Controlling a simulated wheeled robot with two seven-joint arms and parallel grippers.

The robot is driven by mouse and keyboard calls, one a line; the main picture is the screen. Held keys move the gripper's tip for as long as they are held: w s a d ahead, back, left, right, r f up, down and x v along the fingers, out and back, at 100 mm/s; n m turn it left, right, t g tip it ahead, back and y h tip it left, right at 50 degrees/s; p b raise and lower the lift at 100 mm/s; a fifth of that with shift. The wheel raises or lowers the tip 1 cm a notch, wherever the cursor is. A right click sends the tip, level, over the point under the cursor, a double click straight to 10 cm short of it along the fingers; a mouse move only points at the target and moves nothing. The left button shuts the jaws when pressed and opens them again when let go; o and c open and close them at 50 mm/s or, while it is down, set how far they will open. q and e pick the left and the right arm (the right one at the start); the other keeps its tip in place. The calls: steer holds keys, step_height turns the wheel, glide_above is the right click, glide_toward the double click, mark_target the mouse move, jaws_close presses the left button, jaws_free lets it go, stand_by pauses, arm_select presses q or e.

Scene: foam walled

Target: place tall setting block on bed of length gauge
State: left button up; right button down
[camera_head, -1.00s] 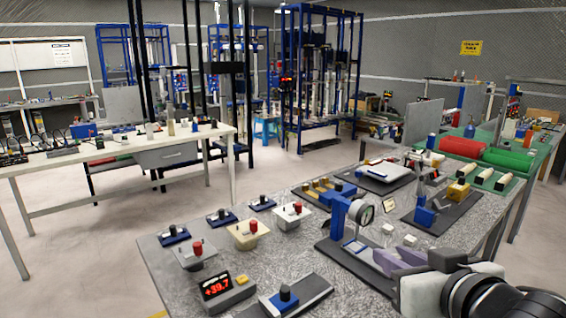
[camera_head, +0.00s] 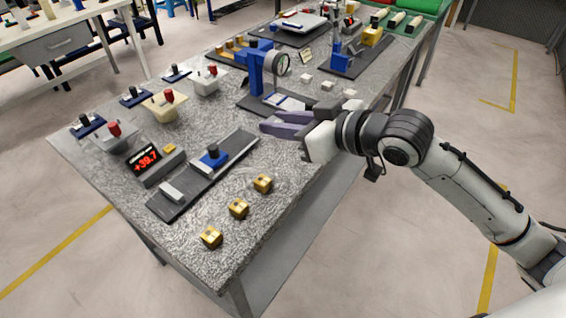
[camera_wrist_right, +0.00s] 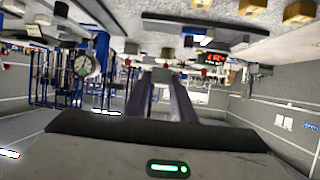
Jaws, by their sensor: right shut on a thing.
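The length gauge has a long dark bed (camera_head: 172,203) on the near left of the grey bench, with a blue slide (camera_head: 213,160) and a grey end block on it. Its display (camera_head: 146,160) reads +39.7. My right gripper (camera_head: 272,122) has purple fingers and hovers right of the bed, beside the dial stand. In the right wrist view its fingers (camera_wrist_right: 165,85) close around a small grey block (camera_wrist_right: 163,77), seemingly the tall setting block. It is mostly hidden and hardly shows in the head view. My left gripper is not in view.
Three brass blocks (camera_head: 238,208) lie along the bench's front edge. A blue dial stand (camera_head: 256,75) stands behind my right gripper, with small white blocks (camera_head: 327,86) to its right. Red-knobbed fixtures (camera_head: 167,105) stand at the left. Bare bench lies between the gripper and the bed.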

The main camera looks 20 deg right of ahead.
mark_target(290, 168)
steer(key=shift+n+g+y, duration=0.3)
steer(key=shift+n+y, duration=0.3)
steer(key=w+d+f, duration=0.2)
steer(key=f, duration=0.1)
steer(key=shift+w+d, duration=0.15)
steer(key=shift+d, duration=0.25)
steer(key=shift+f, duration=0.1)
step_height(290, 168, down, 10)
steer(key=shift+r, duration=0.25)
steer(key=shift+f, duration=0.15)
steer(key=c, duration=1.5)
jaws_free()
steer(key=shift+f, duration=0.1)
